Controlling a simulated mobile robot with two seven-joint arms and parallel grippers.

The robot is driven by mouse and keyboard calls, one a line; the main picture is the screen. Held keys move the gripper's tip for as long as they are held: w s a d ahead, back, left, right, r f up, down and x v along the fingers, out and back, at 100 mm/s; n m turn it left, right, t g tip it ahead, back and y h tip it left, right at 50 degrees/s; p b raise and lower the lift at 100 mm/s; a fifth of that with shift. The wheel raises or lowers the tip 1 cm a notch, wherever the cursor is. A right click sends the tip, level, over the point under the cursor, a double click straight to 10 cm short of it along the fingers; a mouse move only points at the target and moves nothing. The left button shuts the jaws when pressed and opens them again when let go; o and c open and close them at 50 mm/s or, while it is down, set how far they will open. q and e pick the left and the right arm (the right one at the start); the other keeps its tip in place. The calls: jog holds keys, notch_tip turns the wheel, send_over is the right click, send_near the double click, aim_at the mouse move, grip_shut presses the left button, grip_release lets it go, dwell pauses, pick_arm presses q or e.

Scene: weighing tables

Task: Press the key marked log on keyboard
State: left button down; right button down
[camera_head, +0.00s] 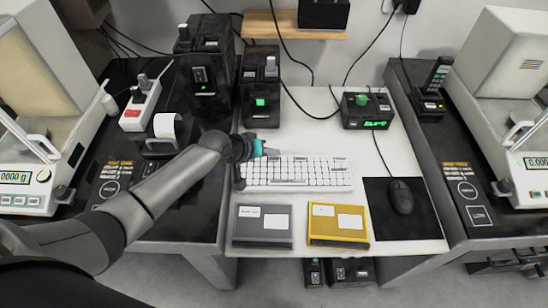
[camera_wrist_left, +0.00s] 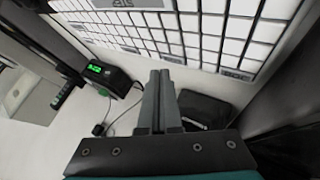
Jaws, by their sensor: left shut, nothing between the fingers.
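The white keyboard (camera_head: 318,174) lies on the white middle table, with a few grey labelled keys among plain white ones. It fills the top of the left wrist view (camera_wrist_left: 205,42), where one grey key (camera_wrist_left: 122,4) is cut by the upper edge. Its lettering is too small to read, so I cannot tell which key is log. My left gripper (camera_head: 273,152), with a teal part, is at the keyboard's back left edge. In the left wrist view its fingers (camera_wrist_left: 161,75) are together and empty; contact with a key cannot be told. My right gripper is not seen.
A grey box (camera_head: 263,239) and a yellow box (camera_head: 338,239) lie in front of the keyboard. A mouse (camera_head: 401,197) on a black mat is at the right. A green-display device (camera_head: 368,123) and a black device (camera_head: 261,83) stand behind. Balances flank the table.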

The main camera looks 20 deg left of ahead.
pick_arm(q)
jog(key=shift+f, duration=0.1)
jog(key=shift+f, duration=0.3)
jog(key=shift+f+b, duration=0.4)
jog(key=shift+b, duration=0.15)
dwell(0.6)
jog(key=shift+r, duration=0.1)
jog(key=shift+r+p, duration=0.7)
jog(key=shift+p, duration=0.2)
notch_tip(320, 180, up, 5)
jog(key=p, duration=0.5)
jog(key=shift+r, duration=0.1)
